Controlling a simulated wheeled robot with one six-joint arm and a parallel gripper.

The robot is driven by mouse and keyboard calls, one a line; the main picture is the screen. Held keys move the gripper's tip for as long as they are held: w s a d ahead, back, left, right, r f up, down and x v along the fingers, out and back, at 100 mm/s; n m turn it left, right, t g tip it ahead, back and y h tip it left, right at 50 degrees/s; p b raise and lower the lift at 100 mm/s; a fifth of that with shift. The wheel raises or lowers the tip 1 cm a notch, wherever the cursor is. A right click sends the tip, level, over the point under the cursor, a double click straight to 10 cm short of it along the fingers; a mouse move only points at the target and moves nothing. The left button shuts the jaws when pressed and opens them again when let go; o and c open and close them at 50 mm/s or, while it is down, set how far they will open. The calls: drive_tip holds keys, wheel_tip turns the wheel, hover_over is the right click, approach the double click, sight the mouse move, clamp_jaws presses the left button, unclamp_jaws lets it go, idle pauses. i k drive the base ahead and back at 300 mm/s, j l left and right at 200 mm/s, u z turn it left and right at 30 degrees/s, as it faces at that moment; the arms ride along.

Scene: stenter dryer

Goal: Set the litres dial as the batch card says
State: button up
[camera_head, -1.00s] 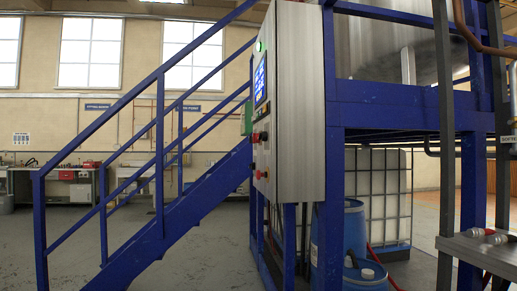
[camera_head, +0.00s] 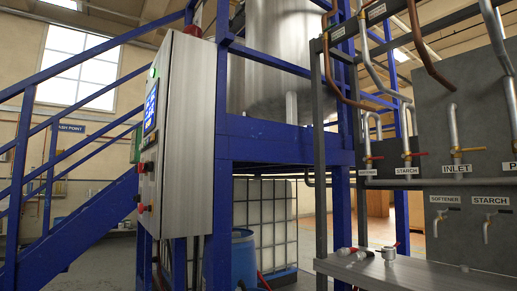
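No litres dial can be made out and no batch card can be read in this view. A grey metal control cabinet (camera_head: 183,135) stands left of centre, fixed to the blue frame. On its left face, seen at a steep angle, are a lit blue screen (camera_head: 151,107), a green light at the top, and red and black knobs or buttons (camera_head: 143,167). A grey panel (camera_head: 465,150) at right carries pipes, small taps and labels reading INLET, SOFTENER and STARCH. My gripper is not in view.
A blue stair rail (camera_head: 60,130) rises at left. A blue drum (camera_head: 243,258) and a caged white tank (camera_head: 270,220) stand under the platform. A metal bench (camera_head: 400,272) with fittings on it juts out at lower right.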

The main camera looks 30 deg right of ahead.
sight(149, 166)
drive_tip(key=l+z, duration=0.15)
drive_tip(key=z, duration=0.25)
drive_tip(key=l+z, duration=0.2)
drive_tip(key=z, duration=0.65)
drive_tip(key=j+z, duration=0.1)
drive_tip(key=z, duration=0.35)
drive_tip(key=j+z, duration=0.1)
drive_tip(key=z, duration=0.75)
drive_tip(key=j+z, duration=0.15)
drive_tip(key=z, duration=0.3)
drive_tip(key=i+l+u, duration=0.1)
drive_tip(key=u, duration=2.2)
drive_tip(key=k+j+u, duration=0.1)
drive_tip(key=u, duration=0.25)
drive_tip(key=j+u, duration=0.2)
drive_tip(key=u, duration=0.15)
drive_tip(key=i+j+u, duration=0.2)
drive_tip(key=i, duration=0.5)
drive_tip(key=l, duration=0.1)
